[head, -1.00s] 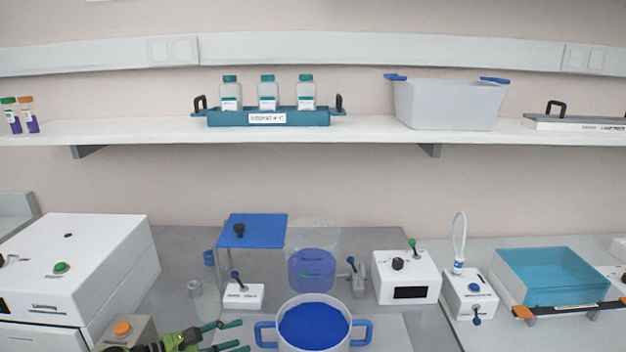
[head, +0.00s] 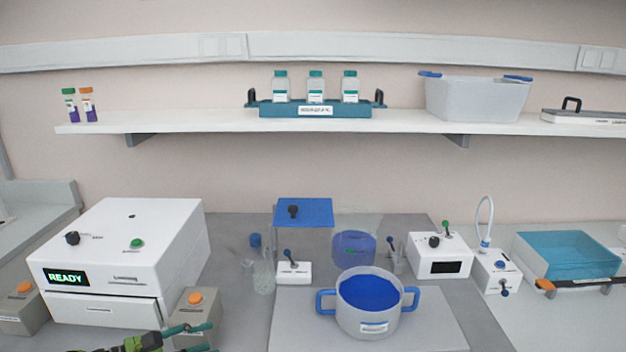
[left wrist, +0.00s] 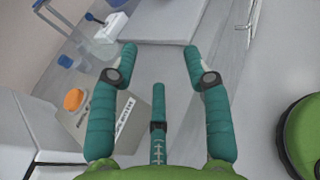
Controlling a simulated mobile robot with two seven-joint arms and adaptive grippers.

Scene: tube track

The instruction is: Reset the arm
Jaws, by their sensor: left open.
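My left gripper (head: 200,338) shows at the bottom edge of the head view, in front of the block with an orange button. In the left wrist view my left gripper (left wrist: 158,65) has its teal fingers spread apart with nothing between them. Beyond the fingers is the grey bench top (left wrist: 180,75). My right gripper is not in the head view.
A white machine (head: 140,245) with a READY display stands at left. Button block (head: 195,312) stands beside it and also shows in the left wrist view (left wrist: 100,115). A pot (head: 368,322) with blue contents stands on a pale board (head: 440,325). A shelf (head: 200,122) runs above.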

